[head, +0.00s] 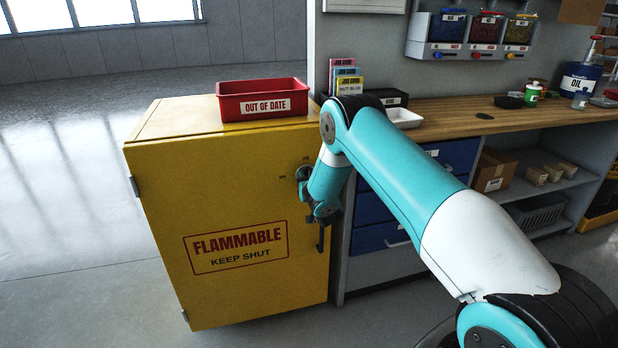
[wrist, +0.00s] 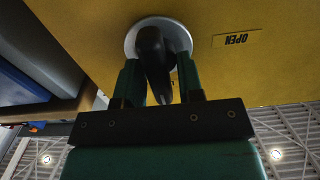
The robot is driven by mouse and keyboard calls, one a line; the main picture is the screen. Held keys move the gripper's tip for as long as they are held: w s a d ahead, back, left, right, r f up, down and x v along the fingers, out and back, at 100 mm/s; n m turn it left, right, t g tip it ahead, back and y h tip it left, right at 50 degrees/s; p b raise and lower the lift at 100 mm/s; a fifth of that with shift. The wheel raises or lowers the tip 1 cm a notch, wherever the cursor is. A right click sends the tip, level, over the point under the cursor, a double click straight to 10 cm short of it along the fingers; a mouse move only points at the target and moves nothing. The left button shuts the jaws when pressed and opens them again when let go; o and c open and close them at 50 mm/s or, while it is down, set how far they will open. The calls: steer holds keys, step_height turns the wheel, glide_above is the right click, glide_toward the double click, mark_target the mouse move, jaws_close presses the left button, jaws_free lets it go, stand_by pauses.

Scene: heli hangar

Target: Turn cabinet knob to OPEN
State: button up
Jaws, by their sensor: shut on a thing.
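The yellow cabinet (head: 180,200) stands shut, with a "FLAMMABLE KEEP SHUT" label on its door. The black knob (wrist: 151,45) sits on a round silver plate (wrist: 131,38) in the wrist view, which is upside down. My gripper (wrist: 158,75) is shut on the knob, with one green finger on each side of it. The yellow "OPEN" label (wrist: 237,39) lies beside the plate and away from the knob's black grip. In the head view my wrist hides much of the knob area. A dark door handle (head: 321,239) hangs below my wrist.
A red "OUT OF DATE" bin (head: 262,100) sits on top of the cabinet. A workbench (head: 470,112) with blue drawers (head: 376,237) adjoins on the right. The floor (head: 60,220) to the left of the cabinet is clear.

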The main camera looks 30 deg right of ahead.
steer(key=n, duration=0.4)
steer(key=shift+a+n+b, duration=0.15)
steer(key=shift+n+b, duration=0.15)
steer(key=shift+b, duration=0.05)
steer(key=n, duration=0.4)
steer(key=shift+w+a+n, duration=0.1)
steer(key=shift+a+n, duration=0.05)
steer(key=shift+n, duration=0.15)
steer(key=n+p, duration=0.1)
steer(key=n, duration=0.3)
steer(key=shift+a+f+n, duration=0.1)
steer(key=shift+f+n, duration=0.05)
steer(key=shift+n, duration=0.15)
steer(key=shift+f+n+p, duration=0.2)
steer(key=shift+n+p, duration=0.3)
steer(key=shift+n, duration=1.6)
steer(key=o, duration=0.6)
steer(key=shift+a, duration=0.1)
steer(key=shift+o, duration=0.2)
steer(key=shift+f, duration=0.1)
